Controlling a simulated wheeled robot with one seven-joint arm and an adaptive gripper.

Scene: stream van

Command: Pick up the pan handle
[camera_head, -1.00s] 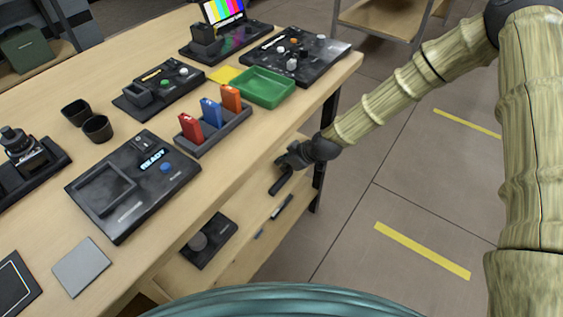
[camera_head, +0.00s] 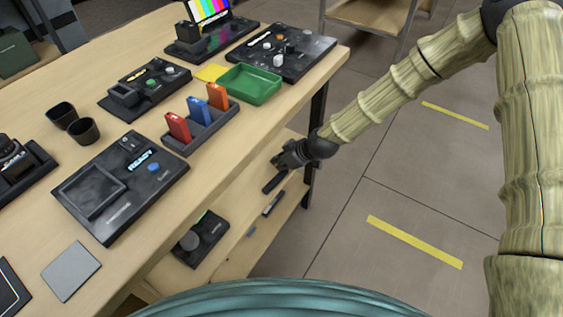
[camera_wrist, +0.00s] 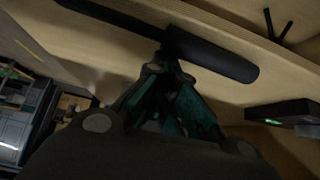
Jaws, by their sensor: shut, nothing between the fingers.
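The pan handle (camera_wrist: 215,55) shows in the wrist view as a dark thin rod with a thicker rounded grip, over the pale wooden shelf (camera_wrist: 130,53). In the head view its dark grip (camera_head: 274,183) shows at the lower shelf, just below my gripper (camera_head: 282,161). My gripper also shows in the wrist view (camera_wrist: 167,50), its fingers closed together with nothing held. The fingertips overlap the rod where it meets the grip. I cannot tell whether they touch it. Part of the handle is hidden behind the fingertips.
The table edge overhangs the lower shelf. On the tabletop stand a green tray (camera_head: 250,85), a READY panel (camera_head: 118,205) and coloured sticks in a holder. Open floor lies right.

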